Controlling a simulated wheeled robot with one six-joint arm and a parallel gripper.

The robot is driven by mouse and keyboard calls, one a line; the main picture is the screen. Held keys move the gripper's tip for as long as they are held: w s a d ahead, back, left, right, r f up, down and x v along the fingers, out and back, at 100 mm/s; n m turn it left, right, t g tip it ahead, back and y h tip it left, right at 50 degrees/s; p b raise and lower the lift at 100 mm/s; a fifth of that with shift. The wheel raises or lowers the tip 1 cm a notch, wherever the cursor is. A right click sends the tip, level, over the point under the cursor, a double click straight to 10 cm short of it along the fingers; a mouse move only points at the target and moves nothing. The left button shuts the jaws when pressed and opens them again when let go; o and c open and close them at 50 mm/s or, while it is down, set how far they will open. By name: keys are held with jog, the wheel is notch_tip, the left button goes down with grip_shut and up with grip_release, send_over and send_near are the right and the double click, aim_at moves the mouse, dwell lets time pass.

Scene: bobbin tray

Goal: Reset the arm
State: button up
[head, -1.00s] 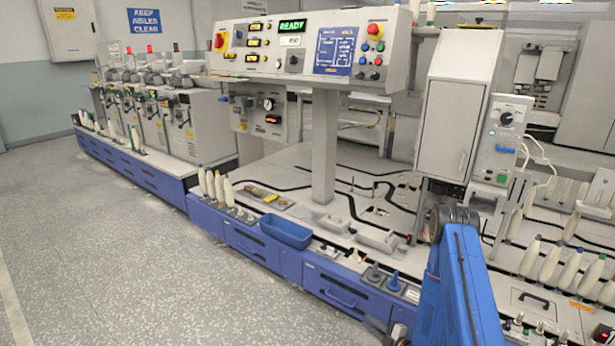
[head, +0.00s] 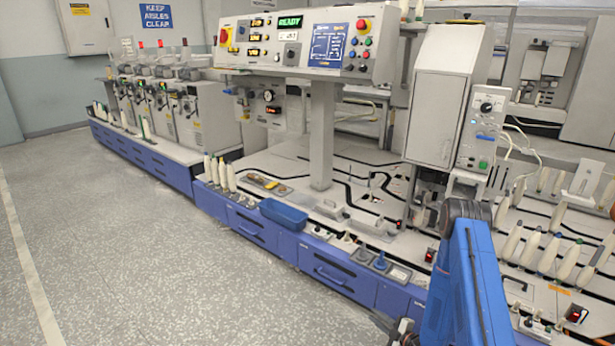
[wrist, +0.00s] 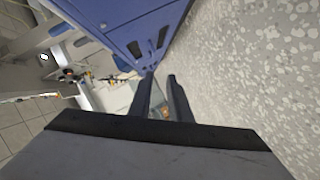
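My blue arm (head: 468,285) rises at the lower right of the head view, in front of the machine's blue drawer fronts. My gripper's two dark fingers show in the wrist view (wrist: 161,78), pointing away from the camera. They stand apart with a narrow gap. Pale floor and a small orange patch show through the gap; I cannot tell what the patch is. No held object is clear. The fingers are beside a blue drawer front (wrist: 120,25) and above the speckled floor.
A blue bin (head: 283,214) sits on the machine's front edge, with white bobbins (head: 222,173) to its left and more bobbins (head: 530,248) at the right. A control panel (head: 310,42) stands above on a grey post. The speckled floor (head: 150,250) at the left is clear.

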jog(key=w+d+r+m+g+h, duration=0.1)
jog(key=w+d+r+h, duration=0.15)
jog(key=r, duration=0.65)
jog(key=w+d+r+m+g+h, duration=0.1)
jog(key=w+d+r+m+h, duration=0.15)
jog(key=r, duration=0.55)
jog(key=s+d+r+m+g+h, duration=0.1)
jog(key=s+r+m+h, duration=0.15)
jog(key=s+r, duration=0.7)
jog(key=s+d+r+m+g+h, duration=0.1)
jog(key=s+r+m+g+h, duration=0.2)
jog(key=r, duration=1.3)
jog(key=s+a+r+m, duration=0.2)
jog(key=s+r+m, duration=0.1)
jog(key=s, duration=0.8)
jog(key=s+a+r+m+g+y, duration=0.1)
jog(key=s+r+m, duration=0.2)
jog(key=s, duration=0.8)
jog(key=s+a+r+m+g+y, duration=0.1)
jog(key=s+a+r+m, duration=0.1)
jog(key=s, duration=1)
notch_tip(320, 180, up, 2)
jog(key=shift+a+r+m, duration=0.15)
jog(key=shift+a+m, duration=0.2)
jog(key=shift+m, duration=0.25)
